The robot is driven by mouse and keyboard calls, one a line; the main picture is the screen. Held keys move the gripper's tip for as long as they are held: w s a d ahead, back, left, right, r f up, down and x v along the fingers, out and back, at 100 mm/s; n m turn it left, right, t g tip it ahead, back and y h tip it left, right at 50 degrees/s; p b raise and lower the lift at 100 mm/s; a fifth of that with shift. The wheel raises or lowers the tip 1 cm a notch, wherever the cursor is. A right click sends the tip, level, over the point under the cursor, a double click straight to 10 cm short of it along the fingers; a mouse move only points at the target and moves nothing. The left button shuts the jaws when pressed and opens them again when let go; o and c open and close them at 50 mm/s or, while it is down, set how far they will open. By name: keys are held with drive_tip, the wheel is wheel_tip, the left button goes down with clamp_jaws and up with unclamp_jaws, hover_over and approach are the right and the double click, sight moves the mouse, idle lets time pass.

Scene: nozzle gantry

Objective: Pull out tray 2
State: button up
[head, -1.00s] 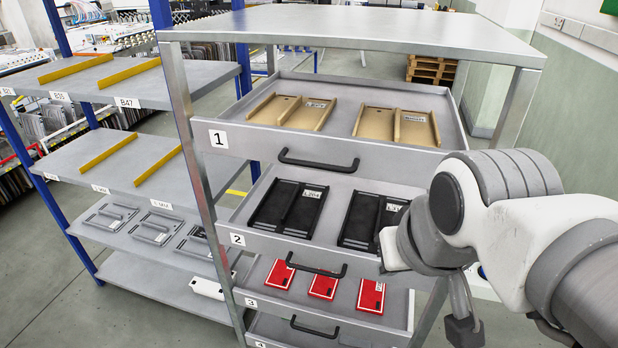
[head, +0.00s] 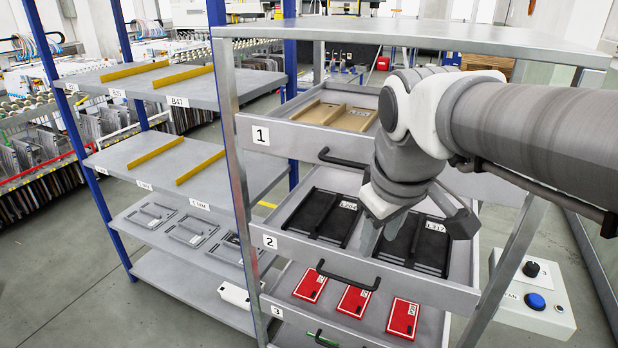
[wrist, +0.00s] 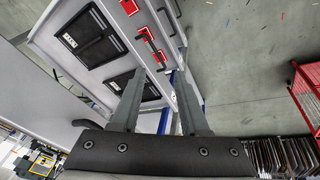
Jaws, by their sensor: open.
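Tray 2 (head: 270,242) is a grey drawer in the metal rack, marked "2" on its front, with two black parts (head: 322,215) inside. Its black bar handle (head: 348,276) is on the front face. My gripper (head: 376,240) is open and points down in front of the right part of tray 2, partly covering it. In the wrist view, the two fingers of my gripper (wrist: 160,73) are apart, with the tray 2 handle (wrist: 151,50) just past their tips, close to the gap between them. No contact shows.
Tray 1 (head: 262,134) with tan parts is above, its handle (head: 340,160) near my wrist. Tray 3 (head: 277,310) with red parts is below. A side shelf (head: 150,155) stands left. A control box (head: 535,290) with a blue button is at right. Floor in front looks clear.

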sight(347, 280)
drive_tip(key=w+a+f+n+g+b, duration=0.2)
drive_tip(key=w+f+n+b, duration=0.4)
drive_tip(key=w, duration=0.5)
drive_tip(key=shift+n+h, duration=0.3)
drive_tip(key=w+f, duration=0.1)
drive_tip(key=f, duration=0.5)
drive_tip(key=d+f, duration=0.1)
drive_tip(key=f, duration=0.5)
drive_tip(key=w+f, duration=0.1)
drive_tip(key=f, duration=0.4)
drive_tip(key=shift+w+d+f+b, duration=0.25)
drive_tip(key=shift+w+f+b, duration=0.1)
drive_tip(key=shift+f+b, duration=0.05)
clamp_jaws()
